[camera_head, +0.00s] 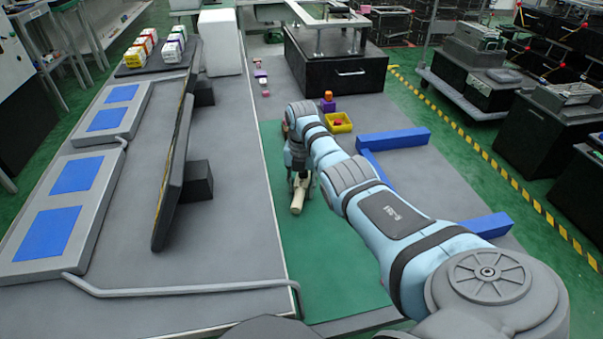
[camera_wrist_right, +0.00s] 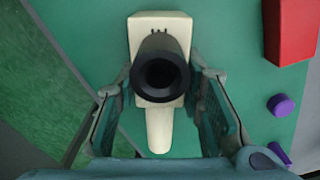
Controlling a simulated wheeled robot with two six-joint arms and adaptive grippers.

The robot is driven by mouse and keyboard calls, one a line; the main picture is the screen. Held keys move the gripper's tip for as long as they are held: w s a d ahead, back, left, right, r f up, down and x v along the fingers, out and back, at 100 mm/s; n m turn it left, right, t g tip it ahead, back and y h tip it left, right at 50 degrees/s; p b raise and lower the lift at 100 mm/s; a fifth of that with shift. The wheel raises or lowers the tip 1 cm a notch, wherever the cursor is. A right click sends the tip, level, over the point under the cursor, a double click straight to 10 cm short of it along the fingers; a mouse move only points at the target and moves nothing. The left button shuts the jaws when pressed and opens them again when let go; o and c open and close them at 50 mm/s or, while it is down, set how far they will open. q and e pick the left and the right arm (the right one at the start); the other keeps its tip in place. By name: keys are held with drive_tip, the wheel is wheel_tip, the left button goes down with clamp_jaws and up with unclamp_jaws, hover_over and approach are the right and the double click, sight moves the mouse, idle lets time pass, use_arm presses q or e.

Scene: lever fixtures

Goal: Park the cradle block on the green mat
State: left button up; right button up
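The green mat (camera_head: 330,260) lies along the table beside a grey strip; it also fills most of the right wrist view (camera_wrist_right: 235,25). A cream piece (camera_head: 298,197) lies on it, with a block body, a handle and a black round socket (camera_wrist_right: 160,72) in the right wrist view. I cannot tell for sure which piece is the cradle block; a red block (camera_wrist_right: 291,28) sits at the upper right there. My right gripper (camera_wrist_right: 162,85) is over the cream piece, a finger on each side with narrow gaps visible; it looks open. My left gripper is out of view.
A yellow tray (camera_head: 339,123) with red inside and a purple piece (camera_head: 327,105) stand beyond my right gripper. A blue frame (camera_head: 395,140) lies to the right. A dark upright panel (camera_head: 172,170) stands at left. A purple disc (camera_wrist_right: 281,105) lies near the right finger.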

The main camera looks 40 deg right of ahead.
sight(301, 182)
drive_tip(key=o, duration=0.3)
drive_tip(key=shift+r, duration=0.15)
use_arm(q)
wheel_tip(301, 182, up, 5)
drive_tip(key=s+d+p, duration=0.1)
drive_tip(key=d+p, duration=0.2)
drive_tip(key=p, duration=0.2)
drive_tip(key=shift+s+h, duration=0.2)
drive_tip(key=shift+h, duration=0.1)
use_arm(e)
wheel_tip(301, 182, up, 12)
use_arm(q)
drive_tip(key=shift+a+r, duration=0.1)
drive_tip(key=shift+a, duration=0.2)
